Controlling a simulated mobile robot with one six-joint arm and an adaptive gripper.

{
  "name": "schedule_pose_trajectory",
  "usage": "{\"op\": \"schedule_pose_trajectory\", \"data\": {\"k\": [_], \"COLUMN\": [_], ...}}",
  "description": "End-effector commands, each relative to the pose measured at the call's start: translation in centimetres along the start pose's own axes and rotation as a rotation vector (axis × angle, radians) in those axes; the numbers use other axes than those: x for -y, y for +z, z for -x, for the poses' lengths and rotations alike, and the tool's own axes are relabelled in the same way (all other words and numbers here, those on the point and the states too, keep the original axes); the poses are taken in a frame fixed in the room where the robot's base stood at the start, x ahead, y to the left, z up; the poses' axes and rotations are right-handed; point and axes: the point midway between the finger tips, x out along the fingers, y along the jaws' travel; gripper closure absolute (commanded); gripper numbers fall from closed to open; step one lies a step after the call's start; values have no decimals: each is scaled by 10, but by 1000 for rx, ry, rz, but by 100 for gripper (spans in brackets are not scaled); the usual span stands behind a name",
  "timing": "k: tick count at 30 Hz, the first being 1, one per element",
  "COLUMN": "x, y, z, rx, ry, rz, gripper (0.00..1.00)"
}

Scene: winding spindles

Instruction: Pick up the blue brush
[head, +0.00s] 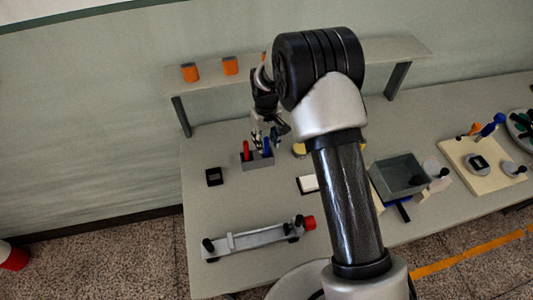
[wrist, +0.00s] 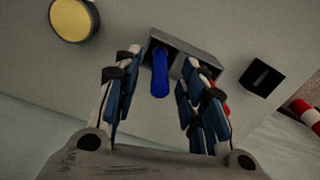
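The blue brush (head: 266,146) stands upright in a small grey holder (head: 257,163) on the table, with a red brush (head: 246,150) to its left. In the wrist view the blue brush (wrist: 160,74) rises from the holder (wrist: 184,47) between the fingers of my gripper (wrist: 160,63). The fingers are spread, with a gap visible on each side of the blue brush. The red brush (wrist: 217,97) is partly hidden behind the right finger. In the head view my gripper (head: 264,135) is just above the holder, partly covered by my arm.
A shelf (head: 205,76) with orange items stands behind the holder. A black square block (head: 214,176) sits to the left. A yellow round thing (head: 299,150) is to the right. A grey bar fixture (head: 250,238) lies in front. An open grey bin (head: 400,178) stands further right.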

Motion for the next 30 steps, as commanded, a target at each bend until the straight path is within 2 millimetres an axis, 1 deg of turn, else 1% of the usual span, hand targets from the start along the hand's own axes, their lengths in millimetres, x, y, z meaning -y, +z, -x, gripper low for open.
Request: {"op": "schedule_pose_trajectory", "data": {"k": [1,3,10,27,30], "x": [0,0,0,0,0], "y": [1,0,0,0,0], "z": [-10,-16,-16,-16,-16], "rx": [2,1,-1,0,0], "ry": [0,0,0,0,0], "rz": [0,0,0,0,0], "gripper": [62,62,62,100,100]}}
